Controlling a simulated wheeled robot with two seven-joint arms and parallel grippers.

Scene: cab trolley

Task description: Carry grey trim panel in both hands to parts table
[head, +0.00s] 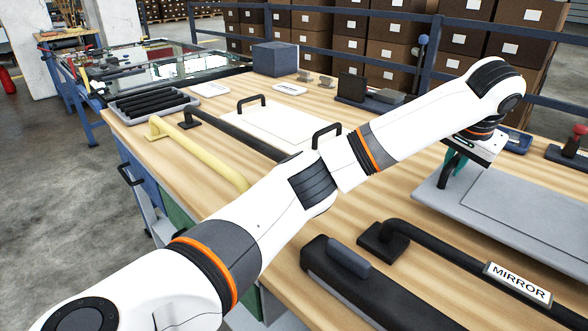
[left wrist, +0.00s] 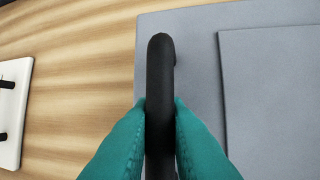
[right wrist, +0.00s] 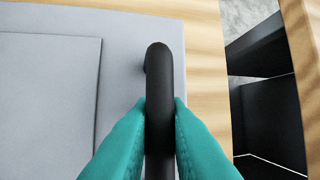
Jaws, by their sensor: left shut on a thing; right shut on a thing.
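The grey trim panel (head: 520,206) is at the right of the wooden bench top in the head view, flat, and cut off by the right edge. I cannot tell whether it rests on the wood or is just clear of it. It also shows in the left wrist view (left wrist: 202,70) and the right wrist view (right wrist: 120,60). My left gripper (left wrist: 160,108) has its teal fingers shut on a black handle at one end of the panel. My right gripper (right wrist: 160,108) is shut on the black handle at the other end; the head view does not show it.
The wooden bench (head: 330,215) also bears a white panel with black handles (head: 275,122), a yellow grab bar (head: 200,150), a black bar labelled MIRROR (head: 460,258) and a blue-grey box (head: 275,59). A blue rail (head: 425,65) and cartons stand behind. Open floor (head: 50,190) lies left.

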